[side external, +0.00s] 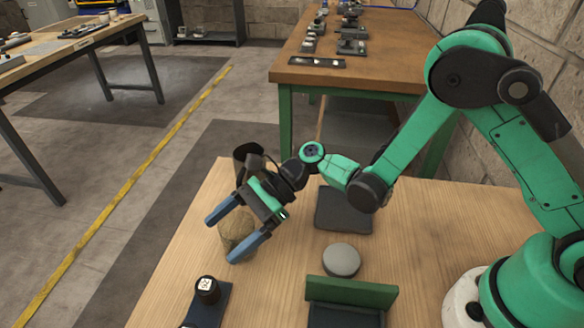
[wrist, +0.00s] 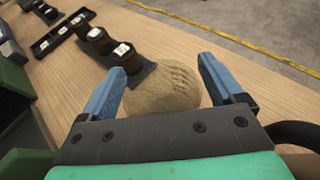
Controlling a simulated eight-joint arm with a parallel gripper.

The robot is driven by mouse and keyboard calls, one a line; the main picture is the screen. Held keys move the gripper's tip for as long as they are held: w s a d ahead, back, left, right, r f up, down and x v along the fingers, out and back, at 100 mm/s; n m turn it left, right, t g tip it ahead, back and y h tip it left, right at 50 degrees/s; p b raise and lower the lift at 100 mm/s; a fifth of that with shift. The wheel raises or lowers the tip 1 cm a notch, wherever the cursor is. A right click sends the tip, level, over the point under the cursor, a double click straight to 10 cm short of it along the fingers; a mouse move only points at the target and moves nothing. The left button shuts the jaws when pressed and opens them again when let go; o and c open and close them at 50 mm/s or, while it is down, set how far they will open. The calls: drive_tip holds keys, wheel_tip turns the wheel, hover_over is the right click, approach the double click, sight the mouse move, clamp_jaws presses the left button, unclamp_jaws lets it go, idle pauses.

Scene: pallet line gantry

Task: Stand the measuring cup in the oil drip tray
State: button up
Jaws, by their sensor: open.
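A dark, open-topped cylindrical vessel (side external: 248,155), which looks like the measuring cup, stands at the far left of the wooden table, partly hidden by my gripper. A shallow dark square tray (side external: 343,212), likely the oil drip tray, lies flat below my forearm and looks empty. My gripper (side external: 220,238) is open at the table's left side, its blue fingers pointing away from the tray. A rounded beige lump (side external: 238,232) sits on the table by the fingers. In the wrist view the lump (wrist: 163,92) shows between and beyond the fingers (wrist: 160,78); I cannot tell if they touch it.
A grey round disc (side external: 341,259) lies near the tray. A green-backed dark holder (side external: 351,292) stands at the front edge. A dark rack (wrist: 142,74) holds several black labelled cylinders. Bare wood lies between the lump and the disc.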

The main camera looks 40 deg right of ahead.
drive_tip(key=shift+a+f, duration=0.15)
drive_tip(key=shift+a, duration=0.15)
drive_tip(key=c, duration=1.2)
wheel_tip(320, 180, up, 20)
drive_tip(key=w+d+r+m+t+h, duration=0.25)
drive_tip(key=d+m+t+h, duration=0.35)
drive_tip(key=d, duration=0.5)
drive_tip(key=w+d+r+m+t+h, duration=0.2)
drive_tip(key=w+d+m+t+h, duration=0.15)
drive_tip(key=d+m+t, duration=0.65)
drive_tip(key=s+a+f+n+g+y, duration=0.1)
drive_tip(key=s+a+n+g+y, duration=0.1)
drive_tip(key=a+n+g, duration=0.3)
drive_tip(key=s+a+f+n+g+y, duration=0.2)
drive_tip(key=a+n+g+y, duration=0.2)
drive_tip(key=a, duration=0.5)
drive_tip(key=s+a+f+n+g+y, duration=0.1)
drive_tip(key=s+a+n+g+y, duration=0.1)
drive_tip(key=a+n+g, duration=0.5)
drive_tip(key=shift+f+y, duration=0.25)
drive_tip(key=shift+y, duration=0.4)
